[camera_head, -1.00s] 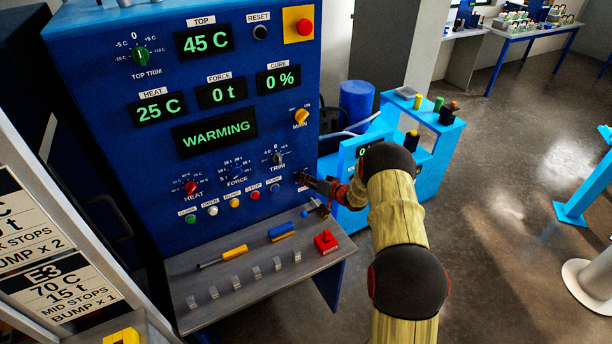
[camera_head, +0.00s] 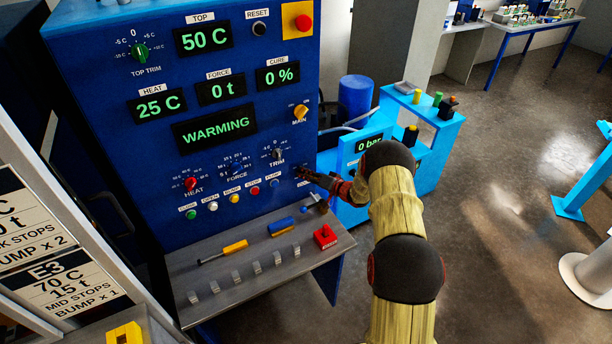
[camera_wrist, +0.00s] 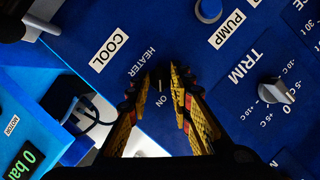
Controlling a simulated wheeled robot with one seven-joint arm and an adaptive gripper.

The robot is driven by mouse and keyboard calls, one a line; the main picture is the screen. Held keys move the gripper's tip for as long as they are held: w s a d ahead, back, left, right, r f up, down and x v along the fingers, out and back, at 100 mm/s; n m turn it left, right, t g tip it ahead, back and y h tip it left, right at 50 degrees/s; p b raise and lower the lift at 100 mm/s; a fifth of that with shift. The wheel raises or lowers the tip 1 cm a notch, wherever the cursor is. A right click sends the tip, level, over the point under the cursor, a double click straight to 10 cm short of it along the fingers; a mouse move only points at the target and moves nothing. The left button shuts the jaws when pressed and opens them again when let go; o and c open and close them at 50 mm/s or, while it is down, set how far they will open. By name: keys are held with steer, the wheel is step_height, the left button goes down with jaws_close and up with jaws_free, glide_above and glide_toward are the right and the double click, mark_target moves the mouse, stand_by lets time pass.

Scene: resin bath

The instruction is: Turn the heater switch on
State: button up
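The heater switch shows in the wrist view only as a small dark shape (camera_wrist: 159,84) between the HEATER and ON labels on the blue panel. My gripper (camera_wrist: 156,84) has its two fingertips parted on either side of that spot, close to the panel. I cannot tell whether the tips touch the switch, or its exact position. In the head view my gripper (camera_head: 302,172) is at the lower right of the control panel (camera_head: 150,90), and it hides the switch there. The display (camera_head: 214,129) reads WARMING, and the HEAT display (camera_head: 156,108) reads 25 C.
The TRIM knob (camera_wrist: 274,92) and the PUMP button (camera_wrist: 209,9) lie right of my fingers in the wrist view. A ledge (camera_head: 225,285) with tools and a red block (camera_head: 325,236) juts out below the panel. A light blue unit (camera_head: 430,140) stands to the right.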

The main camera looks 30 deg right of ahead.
steer(key=shift+o, duration=0.4)
steer(key=shift+w, duration=0.1)
steer(key=v, duration=1.2)
